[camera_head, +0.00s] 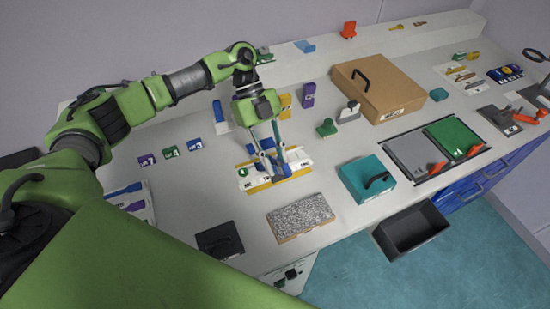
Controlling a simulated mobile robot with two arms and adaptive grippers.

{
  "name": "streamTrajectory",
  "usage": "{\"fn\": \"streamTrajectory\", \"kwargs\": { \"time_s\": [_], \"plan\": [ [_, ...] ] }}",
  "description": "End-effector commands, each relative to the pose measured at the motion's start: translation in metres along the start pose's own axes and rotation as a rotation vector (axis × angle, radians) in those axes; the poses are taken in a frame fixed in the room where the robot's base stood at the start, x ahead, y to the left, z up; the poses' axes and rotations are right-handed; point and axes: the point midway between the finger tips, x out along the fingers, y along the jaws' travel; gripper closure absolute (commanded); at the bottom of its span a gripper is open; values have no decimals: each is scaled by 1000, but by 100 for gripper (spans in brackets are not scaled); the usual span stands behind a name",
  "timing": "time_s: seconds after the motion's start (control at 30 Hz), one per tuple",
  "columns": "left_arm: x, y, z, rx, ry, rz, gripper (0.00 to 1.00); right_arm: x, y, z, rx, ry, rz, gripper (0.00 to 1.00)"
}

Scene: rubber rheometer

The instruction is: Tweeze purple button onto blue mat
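My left gripper (268,150) reaches down over a white board with yellow edging (298,158) near the middle of the table. Its two long fingers stand apart, with small blue parts at and between the tips. I cannot tell whether it grips any of them. Small purple blocks lie at the left (146,160) and stand behind the gripper (308,94). I cannot make out which thing is the purple button. A flat blue piece (305,46) lies at the back, but I cannot tell whether it is the mat. Tweezers are not clearly visible. My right gripper is out of view.
A speckled slab (300,217) and a dark tray (219,241) lie in front. A teal box (366,178), a brown case (378,88) and grey and green panels (417,153) are to the right. A black bin (411,231) stands beyond the table's front edge.

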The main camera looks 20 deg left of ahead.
Motion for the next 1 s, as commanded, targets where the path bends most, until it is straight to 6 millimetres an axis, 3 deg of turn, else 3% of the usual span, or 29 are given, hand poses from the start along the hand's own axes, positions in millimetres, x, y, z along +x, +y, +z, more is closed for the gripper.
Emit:
{"fn": "streamTrajectory", "kwargs": {
  "time_s": [0.1, 0.2, 0.53, 1.0],
  "plan": [
    [0, 0, 0, 0, 0, 0, 81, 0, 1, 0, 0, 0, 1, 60],
    [0, 0, 0, 0, 0, 0, 100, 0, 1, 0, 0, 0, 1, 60],
    [-6, 0, -4, 1, 0, -1, 100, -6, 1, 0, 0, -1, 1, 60],
    [-51, 0, -38, 1, -1, -1, 100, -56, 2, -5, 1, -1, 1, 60]
  ]
}}
